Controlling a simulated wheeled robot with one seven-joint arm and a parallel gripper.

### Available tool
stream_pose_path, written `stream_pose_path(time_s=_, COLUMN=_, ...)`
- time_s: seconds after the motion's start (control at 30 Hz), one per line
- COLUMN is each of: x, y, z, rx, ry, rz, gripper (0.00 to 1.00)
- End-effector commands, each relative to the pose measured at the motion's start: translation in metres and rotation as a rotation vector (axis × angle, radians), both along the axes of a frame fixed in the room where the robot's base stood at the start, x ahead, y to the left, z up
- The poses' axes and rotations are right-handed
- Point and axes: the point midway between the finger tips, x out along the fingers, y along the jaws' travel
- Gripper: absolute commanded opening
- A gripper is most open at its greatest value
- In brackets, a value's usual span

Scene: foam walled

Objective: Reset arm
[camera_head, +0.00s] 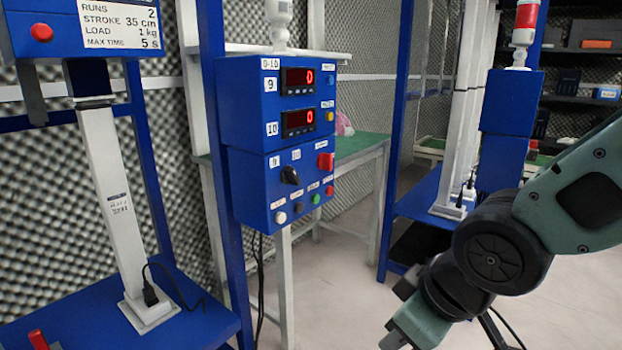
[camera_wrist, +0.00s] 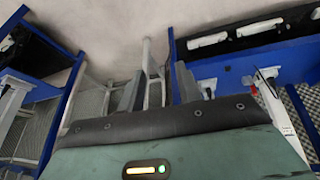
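My arm comes in from the right of the head view, bent at a large black joint. Its green and black lower end hangs at the bottom edge, and the fingers cannot be made out there. In the wrist view, my gripper (camera_wrist: 160,88) shows two grey fingers standing apart with nothing held between them. The blue control box (camera_head: 283,145) stands left of my arm, clear of it. It has two red displays, each reading 0, and a black knob, a red switch and several small buttons below.
A blue test frame (camera_head: 185,310) with a white column stands at the left. A green-topped table (camera_head: 362,148) is behind the control box. Another blue frame (camera_head: 430,200) stands behind my arm, with dark shelves (camera_head: 580,100) at the far right. Pale floor (camera_head: 345,300) is open between them.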

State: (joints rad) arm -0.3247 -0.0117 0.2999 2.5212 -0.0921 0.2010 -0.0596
Motion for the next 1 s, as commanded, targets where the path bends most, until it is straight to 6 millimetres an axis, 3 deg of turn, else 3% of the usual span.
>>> stream_pose_path(time_s=0.1, x=-0.046, y=-0.006, z=-0.004, rx=-0.063, ry=0.147, rz=-0.038, gripper=0.35)
stream_pose_path(time_s=0.3, x=-0.117, y=-0.018, z=-0.004, rx=-0.162, ry=0.371, rz=-0.086, gripper=0.35)
stream_pose_path(time_s=0.33, x=-0.121, y=-0.019, z=0.005, rx=-0.168, ry=0.386, rz=-0.092, gripper=0.35)
stream_pose_path(time_s=0.67, x=-0.117, y=-0.019, z=0.083, rx=-0.164, ry=0.378, rz=-0.091, gripper=0.35)
stream_pose_path(time_s=1.0, x=-0.116, y=-0.019, z=0.189, rx=-0.165, ry=0.377, rz=-0.092, gripper=0.35)
